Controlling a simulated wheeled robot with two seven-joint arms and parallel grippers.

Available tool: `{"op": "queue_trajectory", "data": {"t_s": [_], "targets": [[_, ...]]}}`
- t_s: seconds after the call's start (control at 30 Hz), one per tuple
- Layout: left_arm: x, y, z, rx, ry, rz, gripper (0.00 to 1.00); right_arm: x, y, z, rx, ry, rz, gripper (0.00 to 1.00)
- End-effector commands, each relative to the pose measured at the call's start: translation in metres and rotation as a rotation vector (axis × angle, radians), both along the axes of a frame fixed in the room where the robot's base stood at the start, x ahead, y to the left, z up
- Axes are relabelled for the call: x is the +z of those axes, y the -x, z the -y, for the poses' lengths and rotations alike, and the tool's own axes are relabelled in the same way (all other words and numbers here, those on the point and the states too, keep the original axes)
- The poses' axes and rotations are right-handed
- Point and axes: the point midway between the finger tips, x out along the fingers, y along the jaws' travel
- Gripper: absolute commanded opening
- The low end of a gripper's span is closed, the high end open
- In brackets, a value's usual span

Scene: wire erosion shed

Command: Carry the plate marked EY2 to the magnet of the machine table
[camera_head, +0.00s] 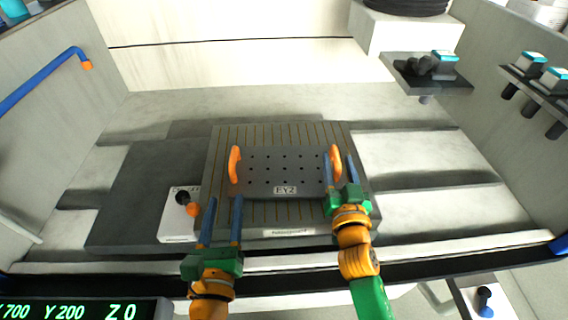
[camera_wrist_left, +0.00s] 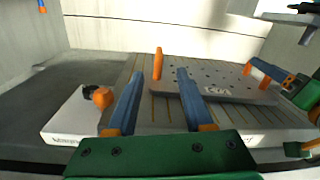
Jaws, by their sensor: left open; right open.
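The plate marked EY2 (camera_head: 285,170) is dark grey with rows of holes and an orange upright handle at each end. It lies on the striped magnet (camera_head: 222,145) of the machine table; it also shows in the left wrist view (camera_wrist_left: 225,80). My left gripper (camera_head: 222,199) is open and empty, short of the left handle (camera_head: 235,163); in the left wrist view this handle (camera_wrist_left: 157,64) stands beyond and between the fingers. My right gripper (camera_head: 339,158) is open, its fingers on either side of the right handle (camera_head: 335,165); contact cannot be told.
A white box with a black and orange knob (camera_head: 177,222) stands at the magnet's left front. A dark shelf (camera_head: 428,78) and a rack of teal-topped holders (camera_head: 535,88) are on the right. A blue pipe (camera_head: 40,80) runs along the left wall.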

Motion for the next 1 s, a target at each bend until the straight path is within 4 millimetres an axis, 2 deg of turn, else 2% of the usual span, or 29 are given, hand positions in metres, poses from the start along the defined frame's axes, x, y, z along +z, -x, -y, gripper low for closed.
{"op": "queue_trajectory", "data": {"t_s": [0.07,0.3,0.43,0.57,1.0], "targets": [[0.000,0.004,0.000,-0.001,-0.001,-0.001,0.52,-0.001,0.005,0.000,0.000,-0.001,-0.001,0.52],[0.000,0.004,0.000,-0.001,0.000,0.000,0.52,-0.001,0.054,0.002,-0.002,-0.003,-0.002,0.52],[0.000,0.004,0.000,-0.001,0.000,0.000,0.52,0.000,0.072,0.002,0.000,-0.002,0.000,0.52],[0.000,0.004,0.000,-0.001,0.000,0.000,0.52,0.000,0.077,0.002,0.000,0.000,0.002,0.52],[0.000,0.004,0.000,-0.001,0.000,0.000,0.52,0.001,0.077,0.002,0.000,0.000,0.002,0.52]]}}
